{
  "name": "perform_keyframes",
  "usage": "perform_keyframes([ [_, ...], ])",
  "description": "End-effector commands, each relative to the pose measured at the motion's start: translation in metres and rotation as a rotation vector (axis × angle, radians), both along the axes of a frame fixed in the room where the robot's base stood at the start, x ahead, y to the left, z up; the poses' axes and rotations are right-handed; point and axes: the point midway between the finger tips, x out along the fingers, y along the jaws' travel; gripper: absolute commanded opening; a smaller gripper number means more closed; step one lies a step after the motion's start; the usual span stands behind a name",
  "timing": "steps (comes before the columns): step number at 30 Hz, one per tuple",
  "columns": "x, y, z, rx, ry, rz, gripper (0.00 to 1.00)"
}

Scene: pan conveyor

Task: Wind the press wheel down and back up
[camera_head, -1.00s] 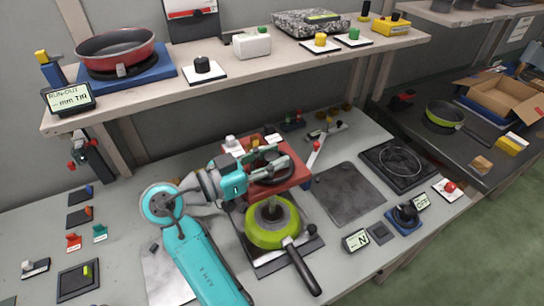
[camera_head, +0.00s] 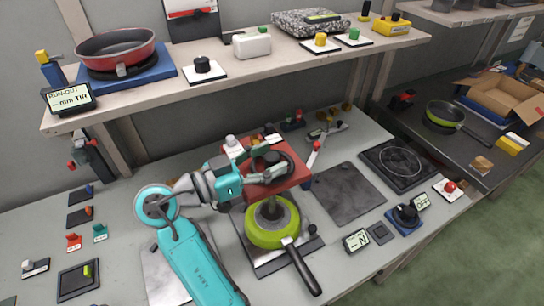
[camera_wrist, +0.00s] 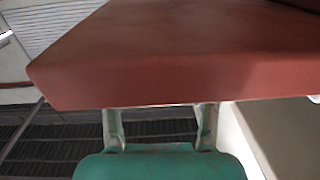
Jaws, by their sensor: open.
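The press has a red head block (camera_head: 297,178) that carries a dark round wheel (camera_head: 285,160) on top. Under the block, a lime-green pan (camera_head: 268,236) sits on the press's dark base, its black handle pointing toward the front. My gripper (camera_head: 272,160) is at the wheel from the left, its fingers spread to either side of the dark hub. I cannot tell whether they touch it. In the wrist view the red block (camera_wrist: 170,60) fills the upper part, with the two fingers (camera_wrist: 161,125) apart below it; the wheel is not clearly seen there.
A shelf (camera_head: 220,80) with a red pan (camera_head: 116,48) runs above the back of the bench. A dark square plate (camera_head: 348,192) and a hob (camera_head: 400,163) lie to the right. Small switches sit at the bench's left.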

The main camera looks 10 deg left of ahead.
Motion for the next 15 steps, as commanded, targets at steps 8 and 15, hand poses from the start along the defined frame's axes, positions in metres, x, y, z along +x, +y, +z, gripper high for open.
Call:
perform_keyframes([
  [8,-0.031,0.042,0.000,0.000,0.000,0.004,0.59],
  [15,-0.056,0.075,0.000,0.000,0.001,0.002,0.59],
])
